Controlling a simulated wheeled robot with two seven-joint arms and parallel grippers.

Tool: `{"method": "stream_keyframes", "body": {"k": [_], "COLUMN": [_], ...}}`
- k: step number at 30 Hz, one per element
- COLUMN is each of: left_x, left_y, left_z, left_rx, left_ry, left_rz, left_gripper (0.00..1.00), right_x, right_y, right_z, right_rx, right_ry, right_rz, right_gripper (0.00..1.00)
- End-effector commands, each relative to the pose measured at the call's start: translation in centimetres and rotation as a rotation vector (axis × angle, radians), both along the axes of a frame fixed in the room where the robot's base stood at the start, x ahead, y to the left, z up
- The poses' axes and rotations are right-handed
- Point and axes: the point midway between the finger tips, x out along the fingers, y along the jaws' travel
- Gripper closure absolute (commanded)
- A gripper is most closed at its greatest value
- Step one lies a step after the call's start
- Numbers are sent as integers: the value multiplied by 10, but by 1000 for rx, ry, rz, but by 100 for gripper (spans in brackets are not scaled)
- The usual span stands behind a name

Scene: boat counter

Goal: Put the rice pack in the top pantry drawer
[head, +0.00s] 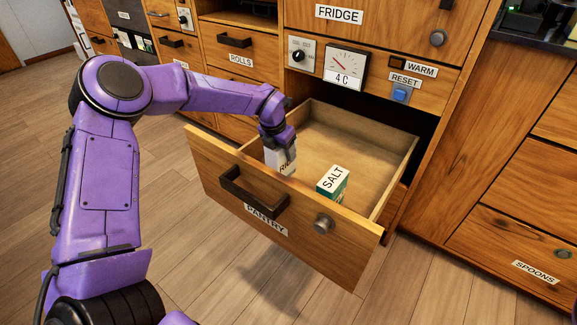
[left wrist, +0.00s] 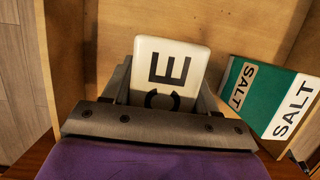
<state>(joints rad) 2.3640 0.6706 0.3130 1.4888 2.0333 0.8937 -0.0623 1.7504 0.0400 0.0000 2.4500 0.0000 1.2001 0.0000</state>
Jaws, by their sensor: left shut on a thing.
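The pantry drawer (head: 240,203) is pulled out below the fridge panel, with a dark handle and a PANTRY label on its front. My left gripper (head: 279,150) reaches down into the drawer near its front left and is shut on the white rice pack (head: 281,163). In the left wrist view the pack (left wrist: 175,60) sits between the fingers (left wrist: 165,95), with part of its lettering showing. I cannot tell whether the pack touches the drawer floor. My right gripper is not in view.
A green and white salt box (head: 332,183) stands in the drawer to the right of the rice pack; it also shows in the left wrist view (left wrist: 265,95). The drawer floor (head: 345,140) behind them is bare. The fridge panel with a blue reset button (head: 400,94) is above.

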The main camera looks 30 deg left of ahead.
Motion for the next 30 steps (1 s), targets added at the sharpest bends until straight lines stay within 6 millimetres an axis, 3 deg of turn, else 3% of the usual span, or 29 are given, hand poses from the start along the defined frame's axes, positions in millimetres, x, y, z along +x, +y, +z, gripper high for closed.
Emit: {"method": "stream_keyframes", "body": {"k": [3, 6, 16, 17, 18, 26, 30], "left_x": [-1, -1, -2, -2, -2, -2, -4], "left_y": [1, 1, 2, 2, 2, 3, 3], "left_z": [-28, -37, -40, -40, -40, -40, -28], "left_rx": [1, 1, 0, 1, 1, 1, -1], "left_ry": [2, 0, 0, 2, 2, 2, 0], "left_rz": [0, 0, 2, 2, 2, 2, 3], "left_gripper": [95, 95, 95, 33, 20, 17, 17], "right_x": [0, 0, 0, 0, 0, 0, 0], "right_y": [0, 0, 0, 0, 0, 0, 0], "right_z": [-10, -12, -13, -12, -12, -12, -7], "right_rx": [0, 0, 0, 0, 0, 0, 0], "right_ry": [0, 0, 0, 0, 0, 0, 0], "right_rz": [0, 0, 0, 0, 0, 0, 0], "right_gripper": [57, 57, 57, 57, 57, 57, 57]}}
